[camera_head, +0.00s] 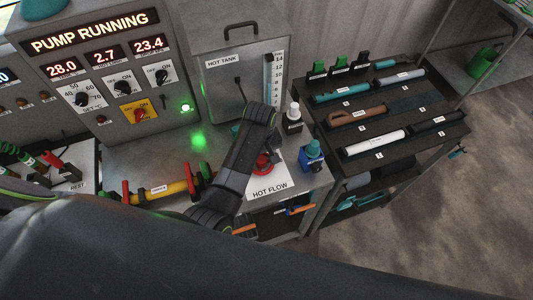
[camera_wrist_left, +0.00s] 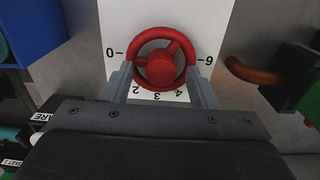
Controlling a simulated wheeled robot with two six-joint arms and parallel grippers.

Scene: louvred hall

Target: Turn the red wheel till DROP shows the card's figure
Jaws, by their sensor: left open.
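The red wheel (camera_head: 263,166) sits on the white HOT FLOW plate (camera_head: 270,189), partly hidden by my left arm in the head view. In the left wrist view the red wheel (camera_wrist_left: 160,67) lies between the two fingers of my left gripper (camera_wrist_left: 161,84), which is open around its lower part; contact cannot be told. Figures 0, 2, 3, 4 and 6 show around the wheel. I cannot make out the card. My right gripper is out of view.
The grey hot tank (camera_head: 222,85) stands behind the wheel. A yellow pipe piece (camera_head: 165,189) lies left. A dark rack (camera_head: 385,145) holding several tubes stands right, with open floor beyond.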

